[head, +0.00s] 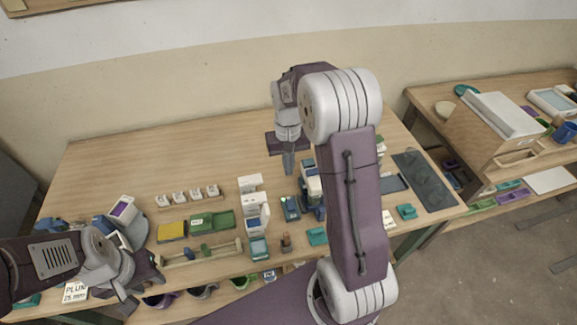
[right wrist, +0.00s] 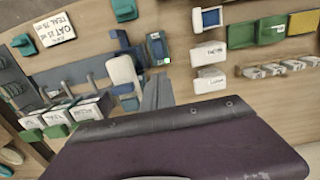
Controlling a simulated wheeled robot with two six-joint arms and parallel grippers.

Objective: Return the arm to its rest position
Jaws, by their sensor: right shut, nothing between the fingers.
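My right arm reaches up over the table in the head view. Its gripper (head: 289,162) hangs over the back middle of the table, shut with nothing in it. In the right wrist view the shut fingers (right wrist: 157,92) point toward the tabletop, beside a small blue device (right wrist: 157,47). My left gripper (head: 143,285) is low at the front left edge of the table, its fingers apart and empty. My right arm hides part of the items at the table's right middle.
The wooden table (head: 110,165) is bare at its back left. White boxes (head: 250,184), green and yellow bins (head: 211,222) and a rack (head: 200,253) crowd its front middle. A dark mat (head: 425,180) lies at the right. A second table (head: 430,118) stands further right.

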